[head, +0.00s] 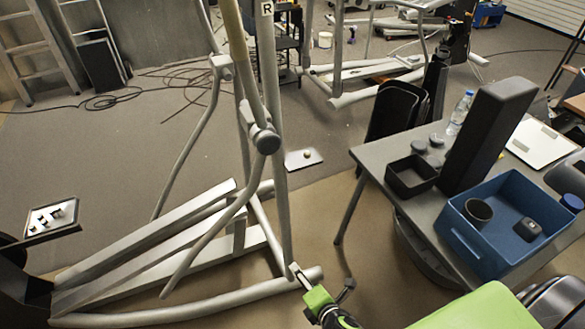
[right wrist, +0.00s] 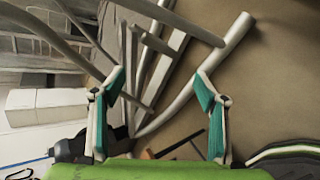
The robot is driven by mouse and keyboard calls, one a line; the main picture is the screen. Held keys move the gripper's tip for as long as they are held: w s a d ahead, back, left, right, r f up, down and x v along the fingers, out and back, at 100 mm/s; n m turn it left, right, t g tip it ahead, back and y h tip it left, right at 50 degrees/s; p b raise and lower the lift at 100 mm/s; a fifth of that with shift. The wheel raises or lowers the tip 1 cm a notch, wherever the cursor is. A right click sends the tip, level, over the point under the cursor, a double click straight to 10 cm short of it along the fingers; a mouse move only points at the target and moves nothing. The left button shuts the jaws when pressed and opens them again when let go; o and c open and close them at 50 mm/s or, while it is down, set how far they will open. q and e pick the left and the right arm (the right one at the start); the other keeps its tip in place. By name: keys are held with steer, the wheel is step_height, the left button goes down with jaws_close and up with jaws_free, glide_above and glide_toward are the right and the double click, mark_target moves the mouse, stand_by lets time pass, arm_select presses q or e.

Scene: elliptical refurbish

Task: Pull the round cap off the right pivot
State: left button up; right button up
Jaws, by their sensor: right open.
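The elliptical machine (head: 190,250) stands at left centre in the head view, with an "R" label on its upright. The round grey cap (head: 266,141) sits on the right pivot, partway up that upright. My right gripper (head: 322,282) is open and empty, low in the head view beside the front foot tube, well below the cap and apart from it. In the right wrist view its teal-padded fingers (right wrist: 160,88) are spread, with the machine's grey tubes beyond them. The cap cannot be made out there. My left gripper is not in view.
A grey table (head: 385,150) at right holds a blue bin (head: 460,243) with a dark cup (head: 478,211), a black box (head: 410,176) and a tall dark block (head: 488,130). A small tray (head: 303,160) lies on the floor behind the upright. Floor between machine and table is mostly clear.

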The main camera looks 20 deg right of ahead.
steer(key=w+r+n+t+p, duration=0.2)
steer(key=w+r+n, duration=0.2)
steer(key=r, duration=0.6)
steer(key=w+r+n+t+p, duration=0.1)
steer(key=w+r+n+t, duration=0.2)
steer(key=r, duration=0.7)
steer(key=n+t+p, duration=0.2)
steer(key=n+p, duration=0.1)
steer(key=n, duration=0.4)
glide_toward(270, 145)
steer(key=w, duration=0.9)
steer(key=shift+w+r, duration=0.15)
steer(key=shift+w, duration=0.15)
steer(key=c, duration=1.8)
steer(key=shift+o, duration=0.2)
steer(key=shift+s, duration=0.15)
